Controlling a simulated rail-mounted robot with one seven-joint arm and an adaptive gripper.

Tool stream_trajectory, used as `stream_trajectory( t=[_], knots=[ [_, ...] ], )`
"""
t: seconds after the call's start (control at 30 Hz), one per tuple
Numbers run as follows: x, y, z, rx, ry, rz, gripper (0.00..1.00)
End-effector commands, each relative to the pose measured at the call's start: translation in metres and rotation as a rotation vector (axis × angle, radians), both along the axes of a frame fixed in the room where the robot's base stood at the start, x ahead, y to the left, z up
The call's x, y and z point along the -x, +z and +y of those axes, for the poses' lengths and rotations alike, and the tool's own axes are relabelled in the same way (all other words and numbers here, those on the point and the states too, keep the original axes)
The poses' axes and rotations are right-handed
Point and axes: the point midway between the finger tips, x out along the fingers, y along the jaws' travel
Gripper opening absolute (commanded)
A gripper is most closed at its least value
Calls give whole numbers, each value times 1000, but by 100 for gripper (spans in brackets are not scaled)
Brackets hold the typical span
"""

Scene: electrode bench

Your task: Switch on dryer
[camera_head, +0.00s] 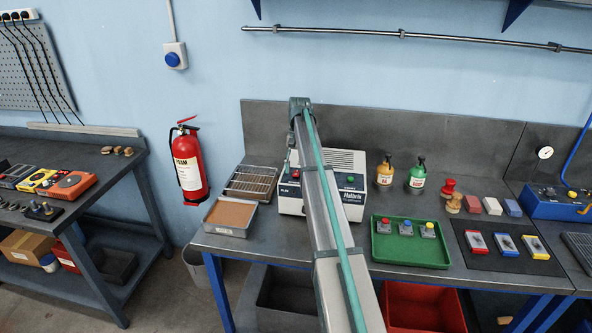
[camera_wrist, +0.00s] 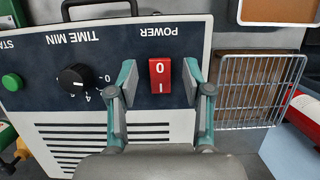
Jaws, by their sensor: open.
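The dryer is a white box (camera_head: 347,206) with dark panels on the bench, partly hidden by my arm in the head view. In the wrist view its dark control panel (camera_wrist: 225,40) appears upside down. A red rocker switch (camera_wrist: 159,77) marked 0 and I sits by the word POWER. My gripper (camera_wrist: 161,82) is open, its fingertips on either side of the switch with gaps between. I cannot tell how far the fingertips are above the panel, or which side of the rocker is pressed. In the head view my gripper is mostly hidden behind my arm.
Beside the switch are a black time knob (camera_wrist: 75,78) and a green start button (camera_wrist: 12,82). A wire rack (camera_wrist: 248,88) stands close to the dryer. A brown-filled tray (camera_head: 230,217), a green tray (camera_head: 410,250) and bottles (camera_head: 417,178) are also on the bench.

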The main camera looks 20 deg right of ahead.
Motion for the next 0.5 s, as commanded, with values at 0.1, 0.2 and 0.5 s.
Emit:
stream_trajectory(
  t=[0.1, 0.2, 0.5],
  knots=[
    [-12, 4, -7, 1, -1, -3, 50],
    [-26, 5, -17, 1, -1, -1, 50],
    [-76, 6, -51, -2, 0, 7, 50]
  ],
)
